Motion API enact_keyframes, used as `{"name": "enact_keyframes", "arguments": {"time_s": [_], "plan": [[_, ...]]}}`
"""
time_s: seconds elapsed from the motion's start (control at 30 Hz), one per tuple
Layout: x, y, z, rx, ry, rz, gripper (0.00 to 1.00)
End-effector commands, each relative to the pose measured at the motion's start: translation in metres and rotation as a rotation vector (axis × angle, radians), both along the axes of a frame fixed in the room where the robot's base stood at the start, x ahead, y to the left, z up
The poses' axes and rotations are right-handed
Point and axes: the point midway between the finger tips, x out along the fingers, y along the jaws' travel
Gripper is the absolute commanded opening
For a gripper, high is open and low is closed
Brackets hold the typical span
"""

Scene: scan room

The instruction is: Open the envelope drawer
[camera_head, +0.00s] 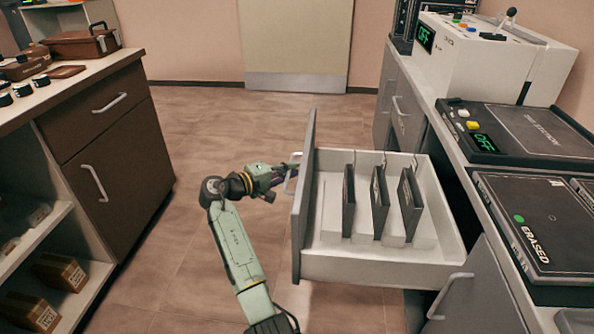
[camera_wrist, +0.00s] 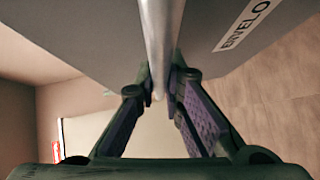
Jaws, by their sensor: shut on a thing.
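The envelope drawer (camera_head: 375,268) is pulled well out of the right-hand counter, with its white inside showing. Three dark upright flat pieces (camera_head: 379,203) stand in it. Its grey front carries a label reading "ENVELO" (camera_wrist: 243,24) in the wrist view, the rest cut off. My gripper (camera_head: 284,172) is at the outer side of the drawer front. In the wrist view, my gripper's fingers (camera_wrist: 161,92) are shut around the metal bar handle (camera_wrist: 158,35). The far end of the handle is hidden by the fingers.
The right counter holds a white machine (camera_head: 495,60) marked OFF, a dark unit (camera_head: 520,133) and a panel marked ERASED (camera_head: 545,222). A brown cabinet (camera_head: 125,135) and shelves stand at left. Tiled floor (camera_head: 230,115) lies clear between, with a door (camera_head: 298,45) beyond.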

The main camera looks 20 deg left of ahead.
Motion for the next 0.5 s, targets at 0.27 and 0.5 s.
{"name": "enact_keyframes", "arguments": {"time_s": [0.27, 0.5], "plan": [[0.0001, 0.0025, 0.0014, 0.002, -0.004, 0.002, 0.0], [0.0003, 0.0021, 0.0015, 0.002, -0.004, 0.002, 0.14]]}}
